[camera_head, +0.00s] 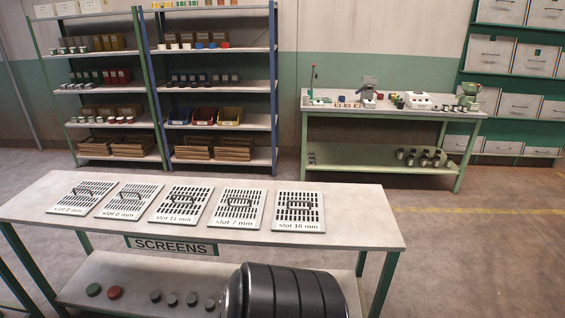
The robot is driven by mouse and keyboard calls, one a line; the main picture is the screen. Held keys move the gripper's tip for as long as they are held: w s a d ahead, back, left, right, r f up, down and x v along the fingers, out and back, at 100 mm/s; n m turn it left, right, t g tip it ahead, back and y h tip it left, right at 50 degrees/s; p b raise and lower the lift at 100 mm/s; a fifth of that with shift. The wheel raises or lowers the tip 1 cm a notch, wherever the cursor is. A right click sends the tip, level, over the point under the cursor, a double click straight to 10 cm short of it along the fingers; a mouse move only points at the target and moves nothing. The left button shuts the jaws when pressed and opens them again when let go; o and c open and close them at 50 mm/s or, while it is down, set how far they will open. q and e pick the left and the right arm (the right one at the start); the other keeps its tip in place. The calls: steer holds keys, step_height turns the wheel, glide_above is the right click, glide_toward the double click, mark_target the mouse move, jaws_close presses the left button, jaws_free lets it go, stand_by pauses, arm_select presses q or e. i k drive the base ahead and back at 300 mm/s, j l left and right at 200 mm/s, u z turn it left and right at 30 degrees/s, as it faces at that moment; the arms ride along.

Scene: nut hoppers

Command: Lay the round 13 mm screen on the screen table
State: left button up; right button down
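The screen table (365,231) has a pale top, green legs and a "SCREENS" sign (171,246) on its front. Several slotted screens with handles lie in a row on it. From the left they are a slot screen whose size is hard to read (83,195), another small-print slot screen (128,199), slot 11 mm (180,203), slot 7 mm (238,207) and slot 10 mm (299,208). I see no screen marked round 13 mm. Neither gripper is in view.
The table's right end is bare. Its lower shelf (130,275) holds a green disc, a red disc and dark pieces; a black ribbed shape partly hides it. Behind stand racks (220,92), a workbench (390,112) and drawers (535,60). Floor is clear at right.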

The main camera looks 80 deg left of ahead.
mark_target(359, 212)
steer(key=j+u, duration=0.25)
steer(key=u, duration=0.25)
steer(key=i+j+u, duration=0.15)
steer(key=u, duration=0.3)
steer(key=i+j+u, duration=0.15)
steer(key=u, duration=0.35)
steer(key=i+j+u, duration=0.1)
steer(key=u, duration=0.35)
steer(key=i+u, duration=0.4)
steer(key=i, duration=0.8)
